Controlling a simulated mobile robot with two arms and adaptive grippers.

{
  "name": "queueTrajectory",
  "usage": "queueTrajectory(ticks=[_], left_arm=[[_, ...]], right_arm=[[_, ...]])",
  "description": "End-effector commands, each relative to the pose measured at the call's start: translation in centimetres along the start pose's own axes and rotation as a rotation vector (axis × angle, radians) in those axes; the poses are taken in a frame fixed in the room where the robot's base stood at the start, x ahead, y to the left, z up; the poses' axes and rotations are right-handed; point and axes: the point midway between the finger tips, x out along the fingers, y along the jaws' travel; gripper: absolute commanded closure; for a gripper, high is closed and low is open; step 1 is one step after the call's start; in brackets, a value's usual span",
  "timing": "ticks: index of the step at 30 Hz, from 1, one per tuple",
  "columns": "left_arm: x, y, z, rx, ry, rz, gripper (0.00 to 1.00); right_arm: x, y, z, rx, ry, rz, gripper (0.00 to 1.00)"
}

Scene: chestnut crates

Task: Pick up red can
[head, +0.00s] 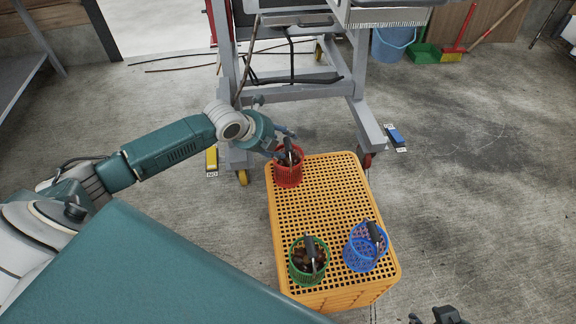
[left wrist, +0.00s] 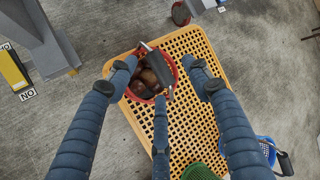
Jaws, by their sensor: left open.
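The red can (head: 289,178) is a slotted basket on the far left corner of the orange crate (head: 318,199). It holds brown chestnuts and a dark handle that sticks up. My left gripper (head: 284,143) is at the can's far upper side, its fingers close to the rim. In the left wrist view, the open blue fingers (left wrist: 161,77) spread around the red can (left wrist: 136,97), with no clear grip on it. Some of the can's rim is hidden by the handle. A dark part of my right gripper (head: 438,316) shows at the bottom edge, too cut off to read.
A green basket (head: 309,275) with chestnuts and a blue basket (head: 362,262) stand on the crate's near end, each with a handle sticking up. A grey wheeled frame (head: 365,120) stands just behind the crate. The crate's middle is clear.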

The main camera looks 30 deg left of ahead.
Motion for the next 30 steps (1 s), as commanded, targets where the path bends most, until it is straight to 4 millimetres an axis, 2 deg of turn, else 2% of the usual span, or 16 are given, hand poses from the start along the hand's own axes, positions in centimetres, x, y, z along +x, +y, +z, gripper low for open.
queueTrajectory(ticks=[8,15,18,23,30], left_arm=[[2.1,0.5,-0.3,-0.003,0.001,-0.001,0.5],[4.0,0.8,-0.3,-0.003,-0.001,-0.001,0.5],[4.6,0.8,-0.3,-0.003,-0.001,-0.001,0.5],[5.0,0.7,-0.2,-0.001,-0.001,-0.001,0.5],[5.0,0.7,-0.2,-0.001,-0.001,0.0,0.52]], right_arm=[[0.6,-0.7,-5.3,-0.006,0.203,-0.012,0.64],[-0.2,-1.2,-10.3,-0.01,0.4,-0.022,0.64],[-0.6,-1.4,-11.8,-0.011,0.46,-0.025,0.64],[-1.1,-1.5,-12.9,-0.011,0.505,-0.028,0.64],[-1.1,-1.5,-12.9,-0.011,0.508,-0.028,0.64]])
